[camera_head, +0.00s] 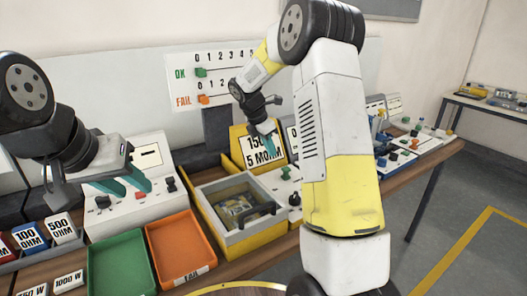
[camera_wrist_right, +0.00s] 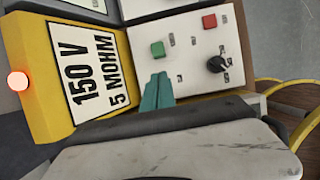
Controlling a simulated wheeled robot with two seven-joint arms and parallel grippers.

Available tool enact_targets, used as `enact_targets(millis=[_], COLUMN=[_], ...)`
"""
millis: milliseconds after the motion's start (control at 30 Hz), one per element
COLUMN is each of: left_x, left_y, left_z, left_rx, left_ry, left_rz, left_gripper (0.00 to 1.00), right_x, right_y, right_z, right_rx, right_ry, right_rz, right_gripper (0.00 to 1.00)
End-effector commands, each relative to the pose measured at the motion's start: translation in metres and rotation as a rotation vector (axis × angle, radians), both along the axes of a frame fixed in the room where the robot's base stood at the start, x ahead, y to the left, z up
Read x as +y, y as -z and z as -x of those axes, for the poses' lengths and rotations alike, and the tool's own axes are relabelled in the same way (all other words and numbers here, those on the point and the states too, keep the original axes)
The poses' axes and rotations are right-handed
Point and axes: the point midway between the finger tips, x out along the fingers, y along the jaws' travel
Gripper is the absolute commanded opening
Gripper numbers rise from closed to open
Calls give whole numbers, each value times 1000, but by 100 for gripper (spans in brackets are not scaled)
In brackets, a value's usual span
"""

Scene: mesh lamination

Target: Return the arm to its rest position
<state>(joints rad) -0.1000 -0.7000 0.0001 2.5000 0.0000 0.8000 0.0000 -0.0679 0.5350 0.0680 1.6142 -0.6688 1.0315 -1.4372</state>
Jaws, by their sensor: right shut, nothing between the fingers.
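My right arm (camera_head: 337,120) stands large in the middle of the head view, bent at its elbow. My right gripper (camera_head: 268,143) is in front of the yellow tester with the "150 V 5 MOHM" label (camera_head: 261,149). In the right wrist view its teal fingertips (camera_wrist_right: 158,91) are together and empty, in front of the tester's white panel (camera_wrist_right: 190,50). I cannot tell whether they touch it. My left gripper (camera_head: 124,184) is at the left, its teal fingers apart and empty, in front of a white device with knobs (camera_head: 155,202).
A yellow-edged box with a grey frame (camera_head: 203,217) sits on the bench below my right gripper. A green tray (camera_head: 118,264) and an orange tray (camera_head: 180,247) lie left of it. Resistance blocks (camera_head: 63,228) stand far left. Open floor (camera_head: 460,215) is at the right.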

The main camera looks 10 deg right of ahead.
Motion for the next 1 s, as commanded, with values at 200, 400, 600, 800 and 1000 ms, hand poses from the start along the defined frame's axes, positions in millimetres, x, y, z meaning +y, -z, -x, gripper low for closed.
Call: enact_targets(millis=[200, 400, 600, 800, 1000], left_x=[0, 0, 0, 0, 0], left_y=[0, 0, 0, 0, 0], left_z=[0, 0, 0, 0, 0], left_rx=[0, 0, 0, 0, 0], left_ry=[0, 0, 0, 0, 0], left_rz=[0, 0, 0, 0, 0], left_gripper=[36, 36, 36, 36, 36], right_x=[1, 1, 6, 16, 30], right_y=[-1, -9, -59, -110, -137], right_z=[1, 6, 52, 130, 210], right_rx=[1, -16, -148, -306, -412], right_ry=[-1, 25, 274, 667, 1066], right_rz=[-1, -13, -138, -349, -585], right_gripper=[0, 0, 0, 0, 0])
